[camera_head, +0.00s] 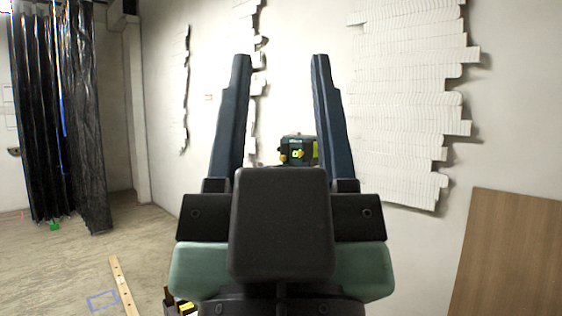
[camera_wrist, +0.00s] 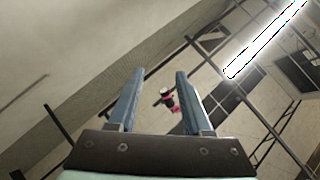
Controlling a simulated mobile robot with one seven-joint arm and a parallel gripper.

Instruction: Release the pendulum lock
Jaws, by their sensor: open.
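A small dark device (camera_head: 298,148) with yellow-green parts, which looks like a laser level, stands beyond my gripper near the wall in the head view. It shows in the gap between my fingers, and its lower part is hidden behind my gripper. I cannot make out a pendulum lock on it. My gripper (camera_head: 281,58) is open and empty, with its two blue fingers pointing up in the head view. In the wrist view my gripper (camera_wrist: 160,72) is also open, tilted up toward the ceiling, and the device cannot be made out there.
White layered reliefs (camera_head: 408,110) hang on the wall. A brown wooden panel (camera_head: 510,255) leans at the right. Black plastic curtains (camera_head: 60,110) hang at the left. A wooden strip (camera_head: 122,285) lies on the floor. The wrist view shows ceiling bars and a bright lamp (camera_wrist: 262,42).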

